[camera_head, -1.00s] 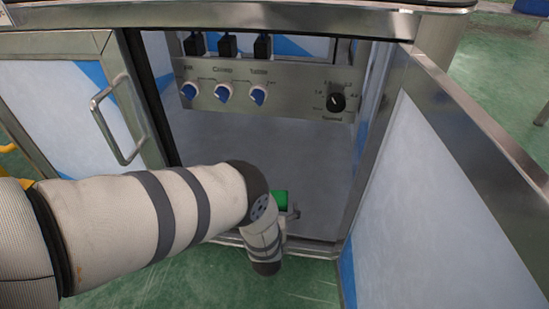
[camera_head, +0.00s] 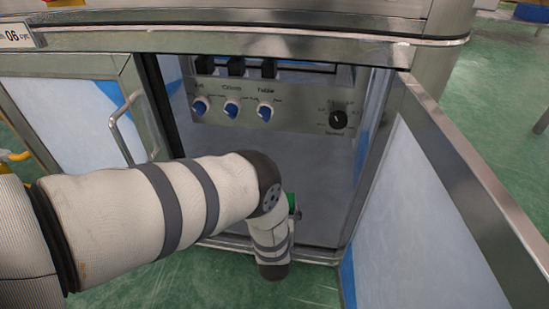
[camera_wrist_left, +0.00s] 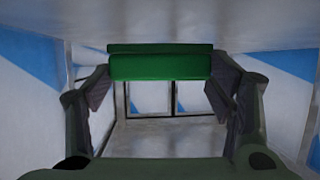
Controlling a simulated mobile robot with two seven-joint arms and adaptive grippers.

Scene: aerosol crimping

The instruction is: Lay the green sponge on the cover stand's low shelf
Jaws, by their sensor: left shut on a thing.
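The green sponge (camera_wrist_left: 160,66) is held between the fingers of my left gripper (camera_wrist_left: 163,72), seen as a wide bar in the left wrist view. My left gripper is shut on it. In the head view only a small green part of the sponge (camera_head: 291,203) shows past my left wrist, inside the open steel cabinet (camera_head: 300,165). My arm hides most of the gripper there. The sponge appears held up inside the cabinet; its distance from any surface cannot be told. I cannot clearly identify the low shelf. My right gripper is out of view.
A panel with blue knobs and a black dial (camera_head: 337,119) crosses the cabinet's upper part. The cabinet's open right door (camera_head: 430,190) and left door (camera_head: 75,125) flank the opening. A steel sill (camera_head: 315,256) runs along the bottom. Green floor lies in front.

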